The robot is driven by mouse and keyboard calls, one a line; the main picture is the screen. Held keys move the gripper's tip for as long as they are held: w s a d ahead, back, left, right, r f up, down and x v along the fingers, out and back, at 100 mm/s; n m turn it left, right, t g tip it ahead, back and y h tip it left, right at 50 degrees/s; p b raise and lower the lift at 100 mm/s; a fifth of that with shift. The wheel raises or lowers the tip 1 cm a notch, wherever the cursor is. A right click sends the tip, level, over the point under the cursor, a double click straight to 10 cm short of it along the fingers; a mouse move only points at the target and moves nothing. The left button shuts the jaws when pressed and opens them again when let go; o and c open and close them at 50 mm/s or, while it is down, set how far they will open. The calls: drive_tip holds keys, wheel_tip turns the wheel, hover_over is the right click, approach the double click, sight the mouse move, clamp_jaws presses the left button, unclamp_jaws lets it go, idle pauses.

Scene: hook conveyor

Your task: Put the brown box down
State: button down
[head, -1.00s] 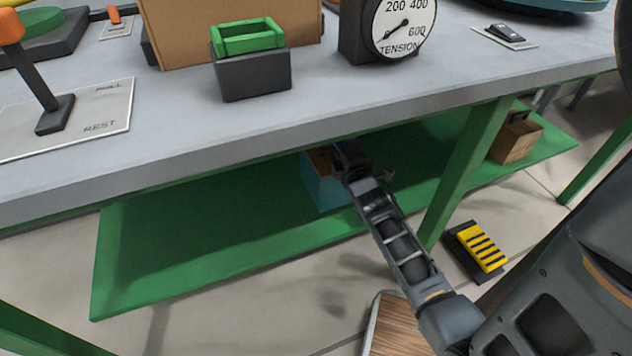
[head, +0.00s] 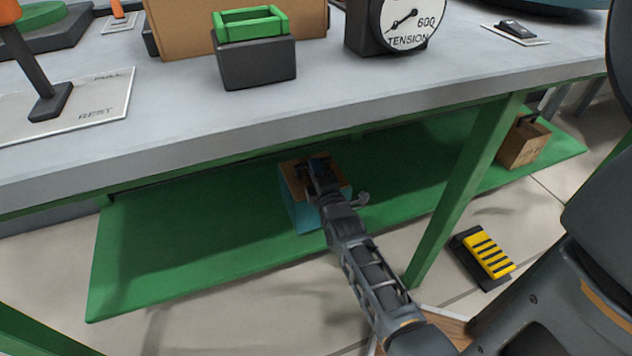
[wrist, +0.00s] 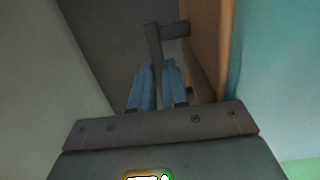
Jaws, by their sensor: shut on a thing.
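The brown box (head: 293,182) shows a brown top and a teal side (head: 303,215) in the head view, under the table and over the green shelf. My gripper (head: 318,163) reaches in from the front right and is at its top. In the wrist view, the blue fingertips (wrist: 158,88) are closed on a dark handle (wrist: 154,48). The brown part (wrist: 210,45) and the teal side (wrist: 275,70) lie just to their right. My gripper hides part of the box top. I cannot tell whether its bottom touches the shelf.
The green shelf (head: 170,235) is clear to the left of the box. A green table leg (head: 465,185) stands to its right. Another brown box (head: 523,143) sits farther right on the shelf. The tabletop (head: 170,110) overhangs. A yellow-striped pedal (head: 483,255) is on the floor.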

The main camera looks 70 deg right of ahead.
drive_tip(key=shift+f+b, duration=0.8)
drive_tip(key=shift+f, duration=1.1)
drive_tip(key=shift+f, duration=0.2)
drive_tip(key=c, duration=1.1)
unclamp_jaws()
drive_tip(key=shift+s+a+r, duration=0.1)
drive_tip(key=shift+a, duration=0.05)
drive_tip(key=p+v, duration=0.2)
drive_tip(key=v, duration=0.9)
drive_tip(key=shift+s+a, duration=0.2)
drive_tip(key=shift+a, duration=0.05)
